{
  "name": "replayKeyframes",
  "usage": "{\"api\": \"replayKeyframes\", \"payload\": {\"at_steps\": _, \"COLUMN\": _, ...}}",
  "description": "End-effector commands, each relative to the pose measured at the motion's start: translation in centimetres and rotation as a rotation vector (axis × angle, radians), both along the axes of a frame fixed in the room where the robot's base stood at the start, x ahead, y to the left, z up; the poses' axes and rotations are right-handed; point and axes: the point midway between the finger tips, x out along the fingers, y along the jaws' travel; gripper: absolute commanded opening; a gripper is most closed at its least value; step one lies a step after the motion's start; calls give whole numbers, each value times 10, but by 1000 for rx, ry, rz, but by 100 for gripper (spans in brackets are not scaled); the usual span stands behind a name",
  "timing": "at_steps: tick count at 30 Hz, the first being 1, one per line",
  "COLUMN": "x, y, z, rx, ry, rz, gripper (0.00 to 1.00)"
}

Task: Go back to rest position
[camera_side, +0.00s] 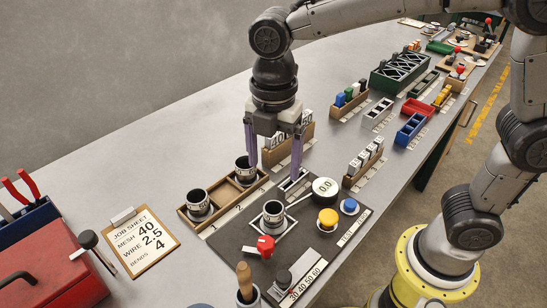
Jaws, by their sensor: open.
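My gripper (273,160) points straight down with its two purple fingers spread apart and nothing between them. It hangs over the workbench, by the right end of a wooden tray (224,203) and the back of a dark control panel (335,240). The left finger is close to a dark cup (245,172) in the tray; I cannot tell whether they touch. A second cup (198,205) stands in the tray's left part. A third cup (273,215) sits on the panel. My arm reaches in from the upper right.
A job sheet clipboard (140,243) and red toolbox (55,272) are at the left. The panel has a yellow button (327,219), blue button (349,206), red knob (265,246) and round gauge (325,189). Wooden racks (364,163) stand right. Bare bench lies behind the tray (150,160).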

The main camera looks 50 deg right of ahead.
Motion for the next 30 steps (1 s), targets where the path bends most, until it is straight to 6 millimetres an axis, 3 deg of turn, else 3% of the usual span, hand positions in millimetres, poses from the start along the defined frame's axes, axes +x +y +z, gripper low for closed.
{"api": "replayKeyframes", "payload": {"at_steps": 10, "x": 2, "y": -4, "z": 2, "rx": 3, "ry": -4, "rz": -13, "gripper": 87}}
{"api": "replayKeyframes", "payload": {"at_steps": 14, "x": 4, "y": -30, "z": 30, "rx": 34, "ry": -73, "rz": -81, "gripper": 87}}
{"api": "replayKeyframes", "payload": {"at_steps": 17, "x": -13, "y": -65, "z": 54, "rx": 62, "ry": -142, "rz": -181, "gripper": 87}}
{"api": "replayKeyframes", "payload": {"at_steps": 21, "x": -54, "y": -113, "z": 73, "rx": 119, "ry": -249, "rz": -493, "gripper": 87}}
{"api": "replayKeyframes", "payload": {"at_steps": 25, "x": -97, "y": -145, "z": 72, "rx": 199, "ry": -337, "rz": -870, "gripper": 87}}
{"api": "replayKeyframes", "payload": {"at_steps": 30, "x": -138, "y": -163, "z": 50, "rx": 320, "ry": -391, "rz": -1327, "gripper": 87}}
